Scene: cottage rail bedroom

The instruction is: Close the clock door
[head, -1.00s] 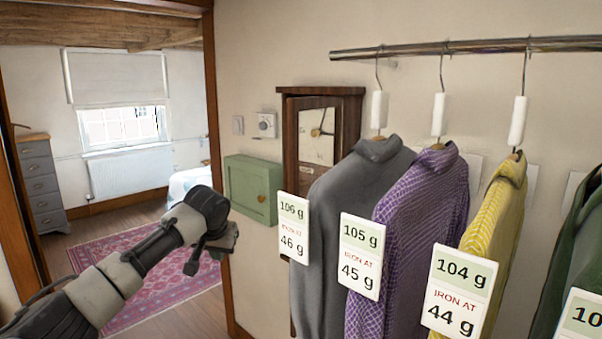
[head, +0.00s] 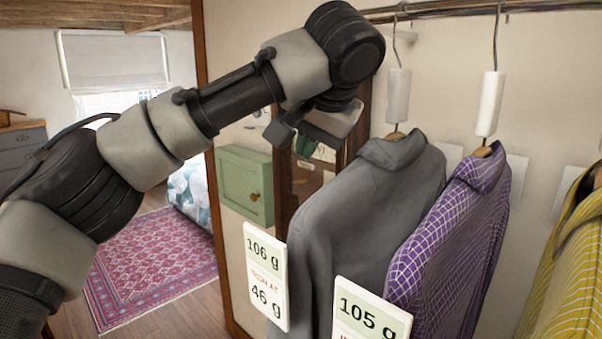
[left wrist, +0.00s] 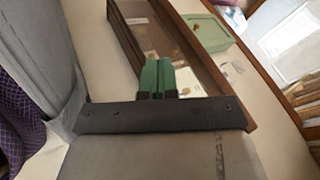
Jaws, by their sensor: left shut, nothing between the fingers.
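The clock (head: 357,138) is a dark wooden case on the wall, left of the grey shirt; my left arm and gripper cover its upper part. Its glazed door (head: 283,192) has a brown frame. In the left wrist view the door frame (left wrist: 213,50) stands out at an angle from the dark case (left wrist: 124,32), so the door looks open. My left gripper (head: 305,146) is shut and empty in front of the clock. Its green fingertips (left wrist: 157,76) lie between case and door frame in the wrist view; I cannot tell whether they touch. My right gripper is not in view.
A grey shirt (head: 365,215) hangs close to the clock's right side, with purple (head: 455,235) and yellow (head: 570,255) shirts beyond on the rail. A green wall cabinet (head: 243,185) is left of the clock. A doorway with a pink rug (head: 150,262) lies further left.

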